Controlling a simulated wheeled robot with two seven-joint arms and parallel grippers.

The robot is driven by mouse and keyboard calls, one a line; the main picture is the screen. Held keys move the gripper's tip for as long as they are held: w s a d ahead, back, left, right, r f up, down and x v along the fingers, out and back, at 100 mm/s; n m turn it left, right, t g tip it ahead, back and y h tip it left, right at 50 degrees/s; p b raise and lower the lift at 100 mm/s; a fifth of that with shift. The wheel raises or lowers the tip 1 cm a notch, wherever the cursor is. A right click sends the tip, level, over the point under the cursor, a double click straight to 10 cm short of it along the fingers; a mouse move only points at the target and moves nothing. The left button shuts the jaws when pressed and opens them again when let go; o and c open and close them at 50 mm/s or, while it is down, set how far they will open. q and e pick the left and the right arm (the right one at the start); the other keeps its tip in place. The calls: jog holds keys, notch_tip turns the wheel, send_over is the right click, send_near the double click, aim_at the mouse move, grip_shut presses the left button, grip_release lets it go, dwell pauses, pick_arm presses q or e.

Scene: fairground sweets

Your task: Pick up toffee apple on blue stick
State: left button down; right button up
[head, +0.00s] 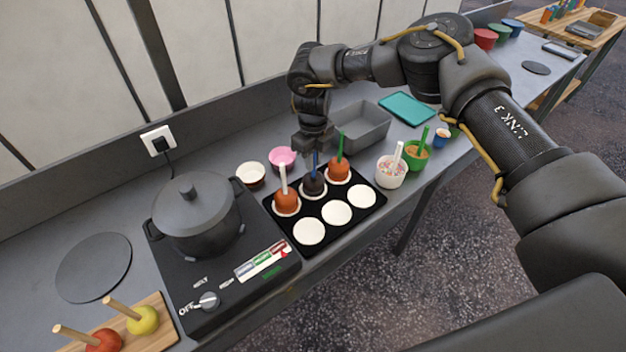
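A dark toffee apple with a blue stick (314,184) stands upright in the back row of a black tray (293,235) with white round paper discs. An orange-red apple with a white stick (287,203) stands to its left, and one with a green stick (339,169) to its right. My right gripper (314,150) points down right above the dark apple, at the top of the blue stick. The fingers are small and dark here, so I cannot tell whether they are apart or closed on the stick. My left gripper is out of view.
A pot (195,213) on a hotplate stands left of the tray. Pink (283,157) and white (251,173) cups and a grey bin (362,127) are behind it. Tubs of sprinkles (391,172) and green (415,156) stand to the right. Plain apples lie on a board (160,311) at front left.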

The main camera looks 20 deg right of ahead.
grip_shut()
